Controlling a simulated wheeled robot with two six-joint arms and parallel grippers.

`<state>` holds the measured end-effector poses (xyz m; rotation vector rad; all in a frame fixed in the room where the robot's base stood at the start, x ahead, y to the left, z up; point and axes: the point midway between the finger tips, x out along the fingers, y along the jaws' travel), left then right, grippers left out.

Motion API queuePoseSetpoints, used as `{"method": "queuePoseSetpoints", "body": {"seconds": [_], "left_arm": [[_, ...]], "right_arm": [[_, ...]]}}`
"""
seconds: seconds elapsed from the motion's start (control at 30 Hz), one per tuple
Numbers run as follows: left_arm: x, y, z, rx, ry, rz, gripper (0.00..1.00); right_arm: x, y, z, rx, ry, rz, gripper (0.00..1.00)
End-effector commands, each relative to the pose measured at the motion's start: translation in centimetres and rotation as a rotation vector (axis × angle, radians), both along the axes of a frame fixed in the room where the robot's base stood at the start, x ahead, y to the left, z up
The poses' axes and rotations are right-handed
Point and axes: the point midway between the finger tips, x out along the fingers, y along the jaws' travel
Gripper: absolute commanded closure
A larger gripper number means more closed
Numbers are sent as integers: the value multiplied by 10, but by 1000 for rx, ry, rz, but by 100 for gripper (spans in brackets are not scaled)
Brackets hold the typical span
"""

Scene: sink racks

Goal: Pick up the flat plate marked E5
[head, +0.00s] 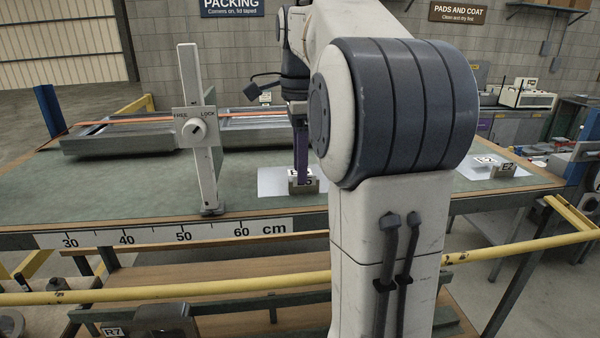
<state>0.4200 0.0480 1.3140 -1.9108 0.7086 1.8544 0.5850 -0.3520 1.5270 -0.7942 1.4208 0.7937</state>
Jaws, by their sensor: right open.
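A flat pale plate (270,183) lies on the green bench top near its front edge. A small block with a label (308,183) stands on it; the label is partly hidden and only a "5" reads clearly. My right gripper (301,176) points down over this plate, its dark purple finger in front of the label. It is open, with nothing seen in it. I cannot tell whether its tips touch the block. My right arm hides the bench right of the plate. My left gripper is out of view.
A white post with a lock knob (197,128) stands left of my gripper. A grey rail frame (110,139) lies behind it. A yellow rail (200,289) crosses the front.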

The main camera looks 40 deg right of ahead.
Motion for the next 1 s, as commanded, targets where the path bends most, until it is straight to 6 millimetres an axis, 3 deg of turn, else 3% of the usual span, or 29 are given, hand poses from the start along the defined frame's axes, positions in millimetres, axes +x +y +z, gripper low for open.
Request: {"method": "queuePoseSetpoints", "body": {"seconds": [0.13, 0.37, 0.4, 0.5, 0.53, 1.0], "left_arm": [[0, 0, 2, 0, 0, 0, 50], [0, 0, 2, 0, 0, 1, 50], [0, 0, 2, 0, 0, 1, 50], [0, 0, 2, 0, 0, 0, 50], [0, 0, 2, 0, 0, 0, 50], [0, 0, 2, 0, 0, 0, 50]], "right_arm": [[0, 1, -11, 1, 1, 1, 50], [1, 1, -13, 0, 0, 2, 50], [1, 1, -13, 0, 0, 2, 54], [1, 1, -13, 0, 0, 2, 92], [1, 1, -13, 0, 0, 2, 100], [1, 1, -13, 0, 0, 2, 100]]}}
